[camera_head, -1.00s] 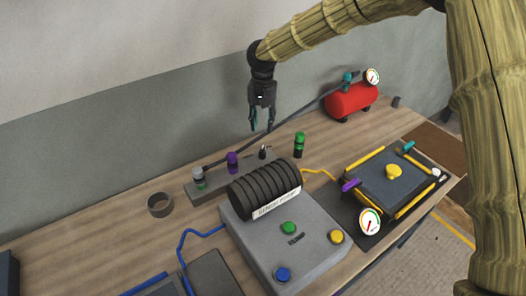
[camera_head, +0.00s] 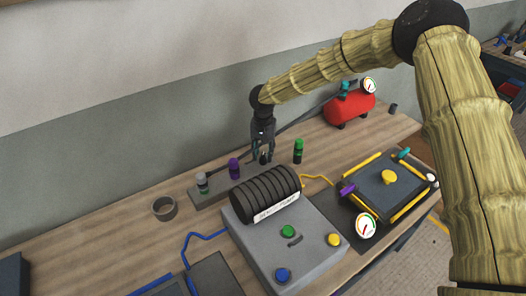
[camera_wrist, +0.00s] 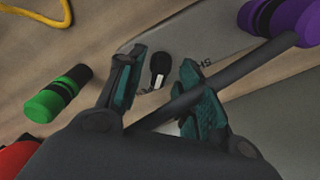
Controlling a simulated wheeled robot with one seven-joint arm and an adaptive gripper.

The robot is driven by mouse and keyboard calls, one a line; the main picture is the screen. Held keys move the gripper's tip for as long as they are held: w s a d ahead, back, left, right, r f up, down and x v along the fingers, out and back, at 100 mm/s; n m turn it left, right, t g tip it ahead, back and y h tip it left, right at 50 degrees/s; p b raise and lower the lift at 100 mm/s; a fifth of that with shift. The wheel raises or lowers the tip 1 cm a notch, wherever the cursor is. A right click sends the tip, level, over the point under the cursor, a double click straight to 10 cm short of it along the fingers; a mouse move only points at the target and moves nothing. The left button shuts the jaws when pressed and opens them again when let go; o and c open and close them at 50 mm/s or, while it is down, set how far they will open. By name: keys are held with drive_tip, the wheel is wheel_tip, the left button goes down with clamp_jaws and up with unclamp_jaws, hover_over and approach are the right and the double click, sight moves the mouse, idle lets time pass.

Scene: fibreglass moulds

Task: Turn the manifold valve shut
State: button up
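The manifold (camera_head: 215,192) is a long grey block on the bench. A fitting with a purple cap (camera_head: 234,168) and a pale-topped fitting with a green band (camera_head: 202,183) stand on it. In the wrist view, the manifold's grey top (camera_wrist: 218,35) carries dark lettering, of which "SH" shows. A small black valve handle (camera_wrist: 160,66) lies between my fingertips; contact cannot be told. My gripper (camera_head: 262,158) is open, low over the manifold's far end, pointing down; its teal finger pads (camera_wrist: 160,85) show on both sides of the handle. My gripper partly hides the valve in the head view.
A green-and-black cylinder (camera_head: 298,151) stands close right of my gripper. A dark hose (camera_wrist: 190,100) crosses under the gripper towards the red compressor (camera_head: 350,108). A ribbed black roll (camera_head: 265,193) on a grey box stands in front. A grey ring (camera_head: 164,209) lies left.

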drive_tip(key=shift+s+f, duration=0.15)
drive_tip(key=shift+s, duration=0.05)
drive_tip(key=shift+w+f, duration=0.1)
clamp_jaws()
